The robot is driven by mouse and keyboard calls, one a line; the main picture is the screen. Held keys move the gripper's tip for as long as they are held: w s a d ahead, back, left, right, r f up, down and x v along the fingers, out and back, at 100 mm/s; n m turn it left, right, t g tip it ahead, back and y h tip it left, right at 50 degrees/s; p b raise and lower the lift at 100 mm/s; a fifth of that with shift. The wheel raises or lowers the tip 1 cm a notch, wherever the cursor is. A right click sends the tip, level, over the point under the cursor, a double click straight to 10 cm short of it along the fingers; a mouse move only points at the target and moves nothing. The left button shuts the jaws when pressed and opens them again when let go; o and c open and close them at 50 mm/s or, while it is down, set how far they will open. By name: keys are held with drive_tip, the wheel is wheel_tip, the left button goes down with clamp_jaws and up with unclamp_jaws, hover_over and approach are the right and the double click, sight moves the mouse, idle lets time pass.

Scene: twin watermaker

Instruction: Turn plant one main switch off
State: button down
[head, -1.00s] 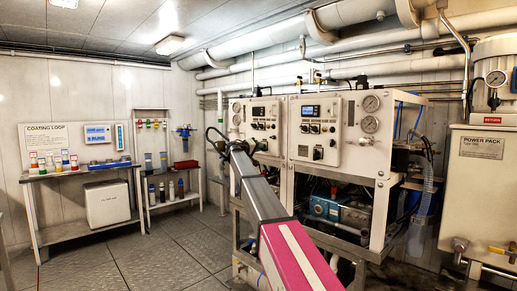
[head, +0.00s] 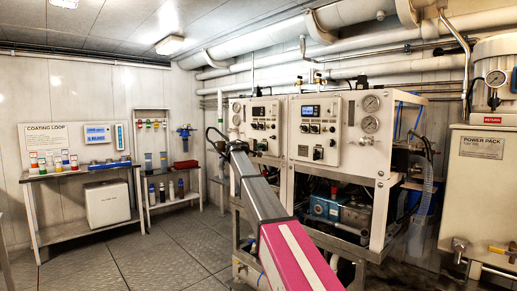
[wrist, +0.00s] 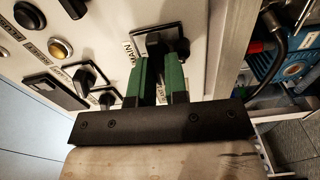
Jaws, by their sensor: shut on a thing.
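The black main switch (wrist: 155,41) sits on a square black plate on the pale control panel, beside a label reading MAIN. My gripper (wrist: 161,60) has its green fingers closed around this knob in the wrist view. The fingers cover part of the knob, and I cannot tell its exact angle. The fingers and the knob are too small and hidden to make out there.
Two smaller black knobs (wrist: 88,80) and a yellow button (wrist: 60,48) sit left of the switch. The panel's metal frame edge (wrist: 232,50) is close on the right. A second control panel (head: 342,135) stands to the right. Open floor (head: 165,255) lies left of my arm.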

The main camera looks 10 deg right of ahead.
drive_tip(key=shift+n, duration=0.4)
drive_tip(key=c, duration=1.1)
unclamp_jaws()
drive_tip(key=shift+c, duration=0.2)
drive_tip(key=shift+s+a, duration=0.1)
drive_tip(key=v, duration=1)
drive_tip(key=shift+s+a, duration=0.15)
drive_tip(key=shift+a, duration=0.1)
